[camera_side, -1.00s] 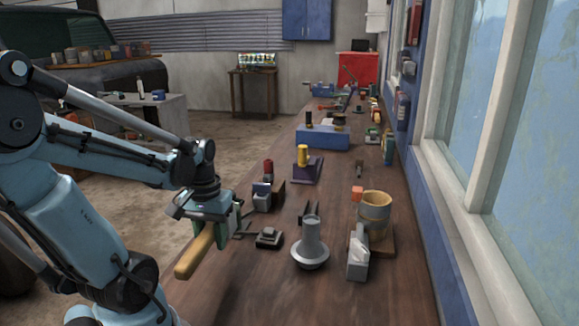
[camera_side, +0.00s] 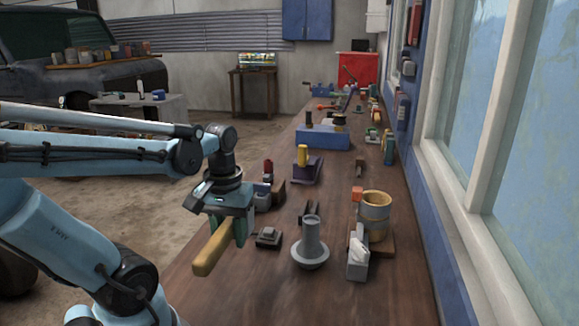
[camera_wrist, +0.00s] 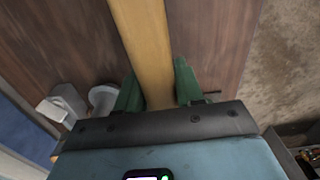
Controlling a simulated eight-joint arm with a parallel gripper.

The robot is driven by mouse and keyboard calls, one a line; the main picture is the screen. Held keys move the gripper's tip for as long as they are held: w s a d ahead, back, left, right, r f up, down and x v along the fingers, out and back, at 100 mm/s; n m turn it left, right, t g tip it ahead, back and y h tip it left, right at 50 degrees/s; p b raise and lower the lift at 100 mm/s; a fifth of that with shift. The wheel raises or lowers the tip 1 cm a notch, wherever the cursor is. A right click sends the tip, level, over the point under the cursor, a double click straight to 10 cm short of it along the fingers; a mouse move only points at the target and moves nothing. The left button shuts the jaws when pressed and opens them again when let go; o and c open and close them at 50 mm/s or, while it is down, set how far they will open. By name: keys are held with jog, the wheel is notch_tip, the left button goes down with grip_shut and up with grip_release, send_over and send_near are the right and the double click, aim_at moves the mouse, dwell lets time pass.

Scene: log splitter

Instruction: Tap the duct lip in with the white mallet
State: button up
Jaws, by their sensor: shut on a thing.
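In the wrist view the handle (camera_wrist: 146,50) runs between the green fingers (camera_wrist: 158,88) and out of the top of the picture. The mallet's white head does not show in either view. A grey duct-like piece (camera_side: 311,240) with a round flared lip stands upright on the bench, right of my gripper and apart from it. Part of it shows in the wrist view (camera_wrist: 103,98), left of the fingers.
A small dark block (camera_side: 268,238) sits between my gripper and the duct piece. A grey box with white tissue-like material (camera_side: 358,255) and a tan pot (camera_side: 374,215) stand to the right. A blue box (camera_side: 322,138) stands farther back.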

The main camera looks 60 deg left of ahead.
grip_shut()
jog(key=w+a+r+n, duration=0.1)
jog(key=w+r, duration=0.5)
jog(key=w, duration=0.3)
jog(key=w+r+n, duration=0.2)
jog(key=w+r, duration=0.3)
jog(key=w, duration=0.4)
jog(key=w+d+r+n, duration=0.1)
jog(key=w+d, duration=0.2)
jog(key=w, duration=0.4)
jog(key=w+d+r+n+y, duration=0.1)
jog(key=w+d, duration=0.3)
jog(key=w, duration=0.3)
jog(key=shift+w+d+n, duration=0.15)
jog(key=shift+n, duration=0.25)
jog(key=shift+f, duration=2.7)
